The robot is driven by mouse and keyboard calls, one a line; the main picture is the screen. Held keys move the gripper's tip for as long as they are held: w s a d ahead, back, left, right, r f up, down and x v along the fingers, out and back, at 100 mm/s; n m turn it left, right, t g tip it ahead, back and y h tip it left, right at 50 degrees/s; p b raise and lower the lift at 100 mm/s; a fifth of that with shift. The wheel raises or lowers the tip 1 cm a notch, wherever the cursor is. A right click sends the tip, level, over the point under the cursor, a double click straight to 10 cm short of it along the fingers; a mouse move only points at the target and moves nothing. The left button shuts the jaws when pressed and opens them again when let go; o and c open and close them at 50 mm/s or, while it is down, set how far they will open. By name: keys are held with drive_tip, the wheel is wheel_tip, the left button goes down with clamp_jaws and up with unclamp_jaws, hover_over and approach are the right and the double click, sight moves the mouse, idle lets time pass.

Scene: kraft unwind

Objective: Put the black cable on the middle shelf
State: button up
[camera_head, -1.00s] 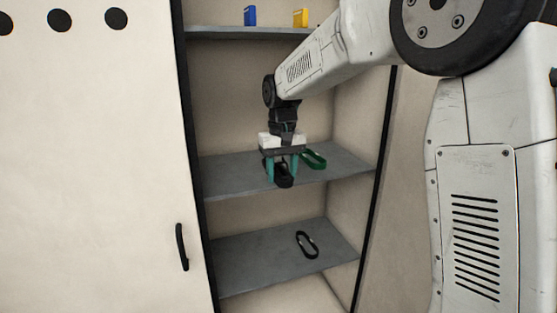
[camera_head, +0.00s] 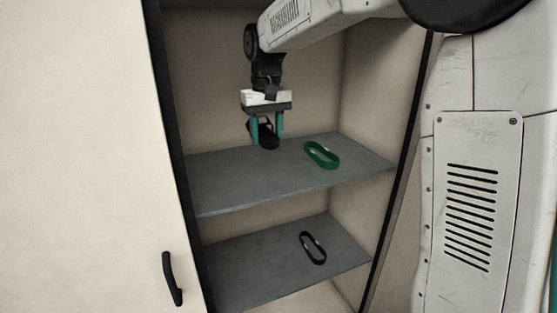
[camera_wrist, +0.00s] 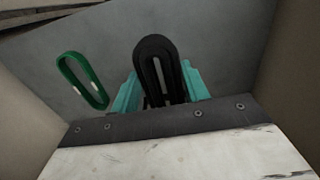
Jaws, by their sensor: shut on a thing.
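My gripper (camera_head: 266,128) is inside the cabinet, over the middle shelf (camera_head: 225,182). Its teal fingers are shut on a black cable (camera_head: 268,136), a looped coil. In the wrist view the black cable (camera_wrist: 158,70) sits between the two teal fingers (camera_wrist: 160,92). The cable is close above the shelf; I cannot tell whether it touches it. A green cable loop (camera_head: 321,155) lies on the same shelf, to the right of the gripper. It shows at the left in the wrist view (camera_wrist: 82,80).
Another black loop (camera_head: 313,248) lies on the lower shelf (camera_head: 260,279). The cabinet door (camera_head: 80,150) with its black handle (camera_head: 172,279) is at the left. The middle shelf's front left is clear. The cabinet's side wall bounds the shelf at the right.

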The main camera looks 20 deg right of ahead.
sight(268, 177)
wheel_tip(268, 177, down, 10)
drive_tip(key=shift+r, duration=0.15)
idle(0.3)
drive_tip(key=o, duration=1)
